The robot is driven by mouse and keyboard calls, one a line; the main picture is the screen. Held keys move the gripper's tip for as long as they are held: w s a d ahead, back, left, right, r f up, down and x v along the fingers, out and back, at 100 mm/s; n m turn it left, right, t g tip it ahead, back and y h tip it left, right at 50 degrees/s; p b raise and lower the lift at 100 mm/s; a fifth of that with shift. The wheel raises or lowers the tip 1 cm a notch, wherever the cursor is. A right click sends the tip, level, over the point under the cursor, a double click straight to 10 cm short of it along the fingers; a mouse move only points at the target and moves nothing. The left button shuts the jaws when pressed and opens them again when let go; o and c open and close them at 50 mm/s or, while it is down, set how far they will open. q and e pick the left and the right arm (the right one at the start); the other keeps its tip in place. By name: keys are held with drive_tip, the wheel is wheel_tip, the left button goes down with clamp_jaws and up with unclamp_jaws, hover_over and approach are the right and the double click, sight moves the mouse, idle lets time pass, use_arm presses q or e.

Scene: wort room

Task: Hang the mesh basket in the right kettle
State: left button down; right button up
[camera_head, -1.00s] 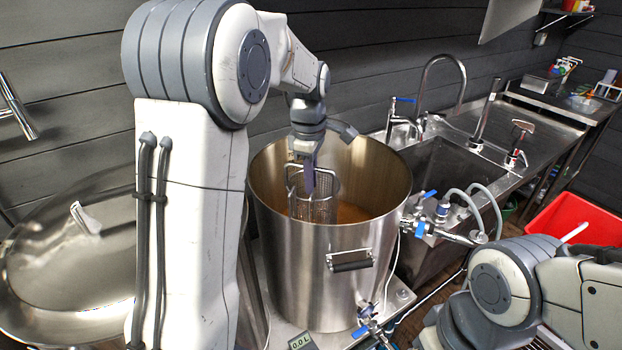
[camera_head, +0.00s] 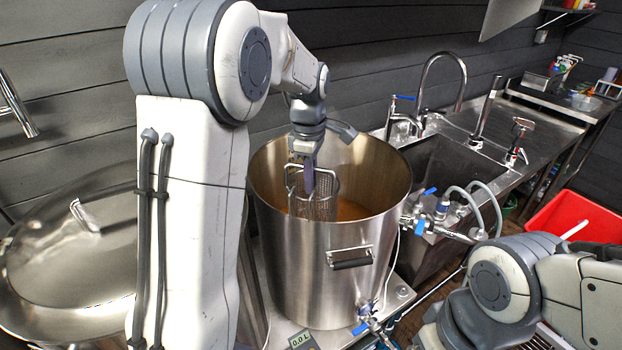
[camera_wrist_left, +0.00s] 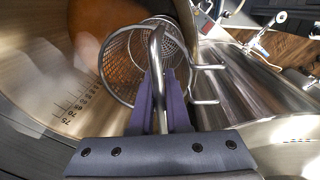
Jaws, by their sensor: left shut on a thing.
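The right kettle (camera_head: 318,262) is a tall, open steel pot with brownish liquid inside. The mesh basket (camera_head: 318,207) is a steel mesh cylinder with a bent-rod handle and hooks. It hangs from my left gripper (camera_head: 308,178) inside the kettle mouth. My left gripper is shut on the basket's handle. In the left wrist view the purple fingers (camera_wrist_left: 162,105) clasp the handle rod, and the basket (camera_wrist_left: 135,60) hangs beyond them. Its hooks (camera_wrist_left: 207,84) point towards the kettle wall; I cannot tell if they touch the rim. My right gripper is out of view.
A covered steel kettle (camera_head: 70,245) stands at the left. A sink (camera_head: 445,170) with taps is behind right. Valves and hoses (camera_head: 440,215) stick out at the kettle's right. A red bin (camera_head: 575,222) is at the far right.

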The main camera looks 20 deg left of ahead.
use_arm(q)
drive_tip(key=shift+f+b, duration=1.2)
drive_tip(key=shift+f, duration=0.9)
wheel_tip(320, 180, down, 2)
drive_tip(key=shift+f+b, duration=0.25)
drive_tip(key=shift+b, duration=0.55)
drive_tip(key=shift+f, duration=0.2)
drive_tip(key=shift+c, duration=0.8)
unclamp_jaws()
drive_tip(key=shift+f, duration=0.15)
drive_tip(key=shift+c, duration=0.2)
drive_tip(key=shift+s, duration=0.1)
drive_tip(key=shift+c, duration=0.2)
